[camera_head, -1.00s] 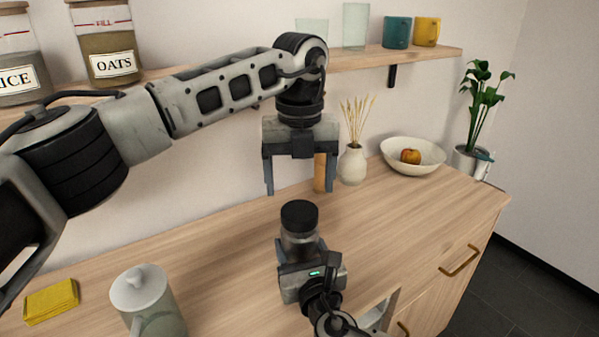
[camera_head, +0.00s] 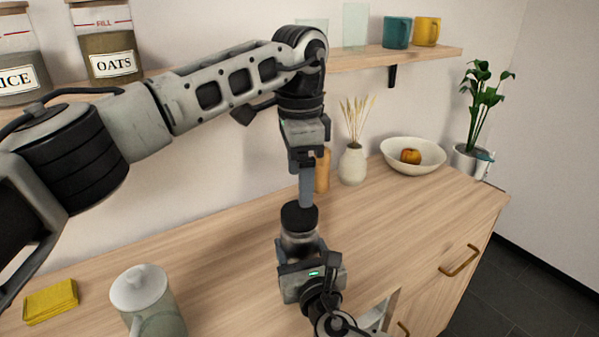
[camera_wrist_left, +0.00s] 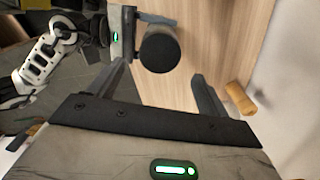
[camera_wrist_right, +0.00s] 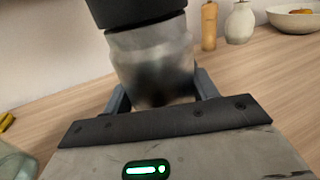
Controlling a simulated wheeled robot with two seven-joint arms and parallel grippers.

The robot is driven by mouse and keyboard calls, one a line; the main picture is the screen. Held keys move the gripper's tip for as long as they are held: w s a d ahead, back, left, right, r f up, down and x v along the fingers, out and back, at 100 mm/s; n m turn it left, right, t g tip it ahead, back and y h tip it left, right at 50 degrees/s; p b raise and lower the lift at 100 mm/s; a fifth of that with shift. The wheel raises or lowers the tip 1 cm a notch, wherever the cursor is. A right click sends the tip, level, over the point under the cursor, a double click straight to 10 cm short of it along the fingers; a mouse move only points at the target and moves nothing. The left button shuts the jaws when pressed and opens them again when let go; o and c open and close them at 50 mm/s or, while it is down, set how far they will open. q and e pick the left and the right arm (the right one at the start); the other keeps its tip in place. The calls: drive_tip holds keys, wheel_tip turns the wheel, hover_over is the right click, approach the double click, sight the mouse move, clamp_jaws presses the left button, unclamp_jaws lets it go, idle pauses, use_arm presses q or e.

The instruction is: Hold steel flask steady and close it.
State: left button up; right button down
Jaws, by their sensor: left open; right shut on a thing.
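The steel flask (camera_head: 300,240) stands upright on the wooden counter, with a black lid (camera_head: 299,217) on its top. In the right wrist view the flask body (camera_wrist_right: 153,62) is between the fingers, below the lid (camera_wrist_right: 135,8). My right gripper (camera_head: 303,255) is shut on the flask body from the front. My left gripper (camera_head: 306,190) points down just above the lid, seen edge-on in the head view. In the left wrist view its fingers (camera_wrist_left: 160,90) are spread, and the round lid (camera_wrist_left: 160,48) shows beyond them. Whether the lid is fully seated cannot be told.
A lidded pale jug (camera_head: 145,300) and yellow cloths (camera_head: 50,300) are at the front left. A wooden cylinder (camera_head: 322,170), a vase (camera_head: 352,165) and a bowl (camera_head: 412,155) stand behind. A shelf (camera_head: 440,54) with mugs and jars runs above.

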sight(300, 210)
use_arm(q)
drive_tip(key=shift+f, duration=4.05)
